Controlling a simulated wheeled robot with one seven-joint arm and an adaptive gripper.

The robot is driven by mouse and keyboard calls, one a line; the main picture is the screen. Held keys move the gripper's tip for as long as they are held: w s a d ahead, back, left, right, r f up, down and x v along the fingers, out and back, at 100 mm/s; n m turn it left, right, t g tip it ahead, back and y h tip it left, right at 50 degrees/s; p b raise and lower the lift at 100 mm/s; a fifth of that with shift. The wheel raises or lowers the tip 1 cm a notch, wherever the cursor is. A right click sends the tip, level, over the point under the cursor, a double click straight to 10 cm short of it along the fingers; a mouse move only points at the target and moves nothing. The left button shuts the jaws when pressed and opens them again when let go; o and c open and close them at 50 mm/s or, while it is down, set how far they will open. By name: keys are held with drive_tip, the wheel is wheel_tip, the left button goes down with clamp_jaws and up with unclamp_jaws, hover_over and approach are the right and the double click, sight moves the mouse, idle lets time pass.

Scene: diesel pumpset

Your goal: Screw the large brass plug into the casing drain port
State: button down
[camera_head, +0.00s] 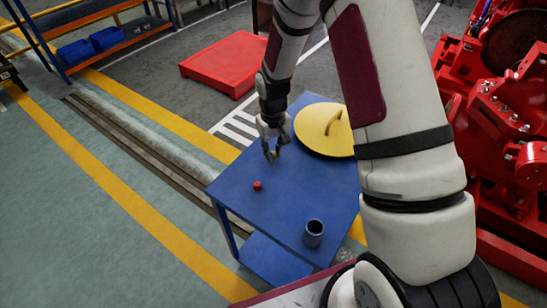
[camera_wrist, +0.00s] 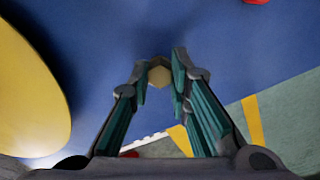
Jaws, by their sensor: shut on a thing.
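My gripper (camera_head: 272,152) hangs over the far left part of the blue table, fingers pointing down. In the wrist view, my gripper (camera_wrist: 161,66) is shut on the large brass plug (camera_wrist: 159,75), whose six-sided yellowish head shows between the fingertips. Dark blue table surface lies behind the plug; I cannot tell the exact gap to it. The plug is too small to make out in the head view. The red pumpset (camera_head: 500,110) stands at the right, partly behind my arm. The casing drain port cannot be made out in either view.
The blue table (camera_head: 285,195) holds a yellow disc with a handle (camera_head: 312,125), a small red object (camera_head: 257,186) and a dark grey cup (camera_head: 313,234). A red platform (camera_head: 225,65) lies on the floor behind. Open floor lies at left.

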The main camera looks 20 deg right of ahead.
drive_tip(key=shift+r+p, duration=0.65)
drive_tip(key=shift+r, duration=0.75)
drive_tip(key=shift+s+r, duration=0.1)
